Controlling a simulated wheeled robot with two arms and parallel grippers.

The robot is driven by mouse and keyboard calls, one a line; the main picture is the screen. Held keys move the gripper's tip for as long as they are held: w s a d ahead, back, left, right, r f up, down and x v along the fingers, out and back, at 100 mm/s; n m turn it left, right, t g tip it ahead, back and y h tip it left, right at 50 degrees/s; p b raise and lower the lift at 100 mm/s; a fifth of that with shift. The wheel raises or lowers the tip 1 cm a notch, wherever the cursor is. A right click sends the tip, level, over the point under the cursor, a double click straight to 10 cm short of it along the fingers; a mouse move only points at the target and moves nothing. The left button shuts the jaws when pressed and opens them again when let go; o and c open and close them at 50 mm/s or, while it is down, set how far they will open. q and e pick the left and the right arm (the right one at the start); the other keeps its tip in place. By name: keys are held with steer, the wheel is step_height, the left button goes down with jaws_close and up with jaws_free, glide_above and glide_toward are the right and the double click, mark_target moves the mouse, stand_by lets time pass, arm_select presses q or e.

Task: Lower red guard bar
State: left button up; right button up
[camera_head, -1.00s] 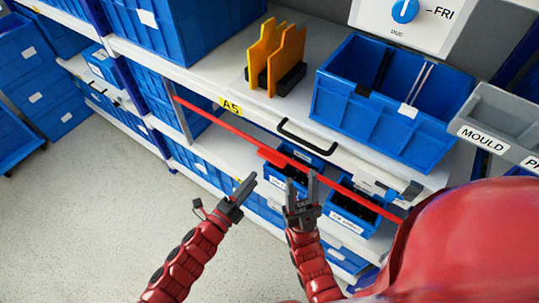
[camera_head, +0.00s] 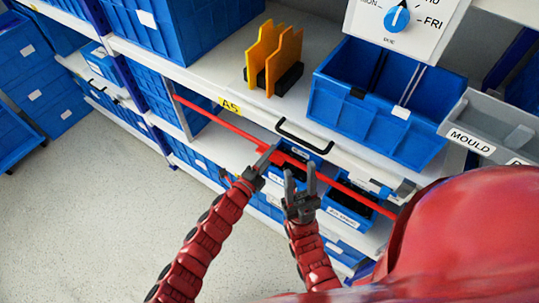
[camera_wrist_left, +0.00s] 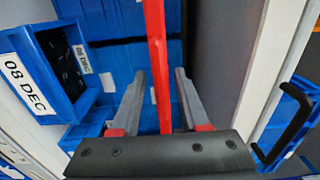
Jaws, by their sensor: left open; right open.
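The red guard bar (camera_head: 210,116) runs slantwise across the front of the shelf below the A5 label, with a wider red part near its middle. It also shows in the left wrist view (camera_wrist_left: 157,45), running down between the two fingers. My left gripper (camera_head: 267,160) is open at the bar's middle; its fingers lie on either side of the bar, not closed on it. My right gripper (camera_head: 300,178) is open and empty, to the right of the left one, close in front of the bar. The bar's right end is partly hidden by my red body.
A black handle (camera_head: 303,135) sits on the shelf edge above the bar. Labelled blue bins (camera_head: 347,217) stand behind and below it. A big blue bin (camera_head: 375,110) and yellow dividers (camera_head: 283,62) stand on the shelf. The floor (camera_head: 80,215) at left is clear.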

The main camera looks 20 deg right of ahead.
arm_select(q)
jaws_close()
stand_by(1.3)
